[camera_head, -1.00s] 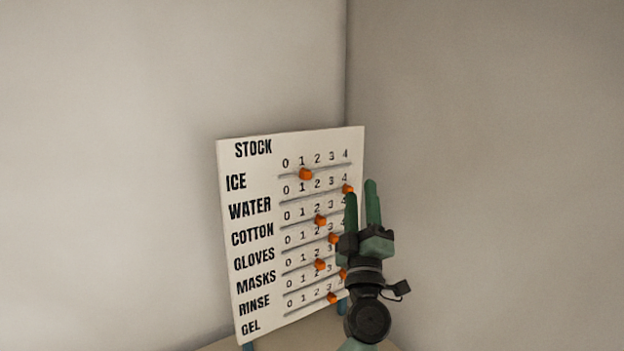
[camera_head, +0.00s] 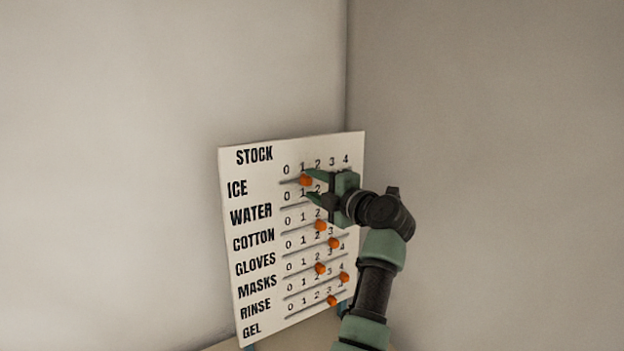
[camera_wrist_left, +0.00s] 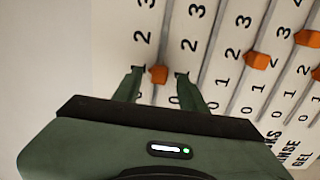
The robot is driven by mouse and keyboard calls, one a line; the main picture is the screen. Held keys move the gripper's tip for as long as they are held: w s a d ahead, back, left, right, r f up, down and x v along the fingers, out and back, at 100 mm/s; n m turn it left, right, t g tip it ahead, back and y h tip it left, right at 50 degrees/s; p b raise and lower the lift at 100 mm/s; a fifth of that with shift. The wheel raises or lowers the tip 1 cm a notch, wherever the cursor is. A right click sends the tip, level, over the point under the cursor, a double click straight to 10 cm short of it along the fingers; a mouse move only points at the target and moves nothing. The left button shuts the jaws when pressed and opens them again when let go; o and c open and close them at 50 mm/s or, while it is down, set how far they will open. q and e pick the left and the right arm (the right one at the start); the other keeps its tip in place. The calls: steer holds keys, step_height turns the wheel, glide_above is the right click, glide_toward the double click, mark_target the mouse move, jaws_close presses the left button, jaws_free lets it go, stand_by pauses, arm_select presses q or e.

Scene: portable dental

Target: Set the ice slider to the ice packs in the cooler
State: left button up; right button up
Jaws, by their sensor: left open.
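The white STOCK board (camera_head: 245,210) stands in front of the wall corner, with a slider row for each item. The orange ice slider (camera_head: 305,181) is in the top row, under the 1. My left gripper (camera_head: 306,185) reaches in from the right at this row, open. In the left wrist view the ice slider (camera_wrist_left: 158,74) sits between the two open fingertips (camera_wrist_left: 158,78), with a gap on either side. The water slider is hidden behind my gripper in the head view. The cooler and ice packs are not visible.
Below are the other orange sliders: cotton (camera_head: 320,225), gloves (camera_head: 334,243), masks (camera_head: 320,269), rinse (camera_head: 344,277) and gel (camera_head: 332,301). The board stands on a pale surface. Bare walls rise behind it. Space left of the board is clear.

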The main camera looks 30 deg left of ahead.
arm_select(q)
steer(key=shift+w+a, duration=0.25)
steer(key=shift+a, duration=0.35)
jaws_close()
stand_by(1.1)
